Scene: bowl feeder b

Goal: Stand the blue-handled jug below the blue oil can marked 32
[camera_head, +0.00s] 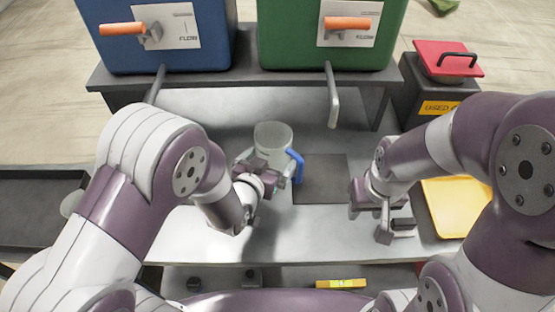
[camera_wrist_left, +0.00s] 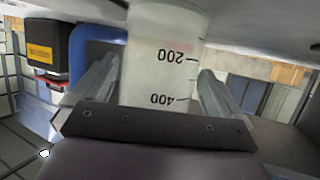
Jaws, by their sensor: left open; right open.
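The pale translucent jug (camera_head: 273,137) with a blue handle (camera_head: 295,165) stands upright on the bench, in front of and between the two oil cans. My left gripper (camera_head: 270,172) is open at the jug's near side. In the left wrist view the jug (camera_wrist_left: 162,65), marked 200 and 400, sits between the open fingers (camera_wrist_left: 158,88). The blue oil can (camera_head: 205,45) is at the back left, with an orange-handled tap and a spout (camera_head: 155,85) hanging below. Its number cannot be read. My right gripper (camera_head: 380,215) is open and empty over the bench at right.
A green oil can (camera_head: 290,40) with its own spout (camera_head: 333,95) is at the back. A dark mat (camera_head: 325,185) lies right of the jug. A yellow tray (camera_head: 458,200) and a black USED box (camera_head: 412,95) are at right. The bench below the blue can looks clear.

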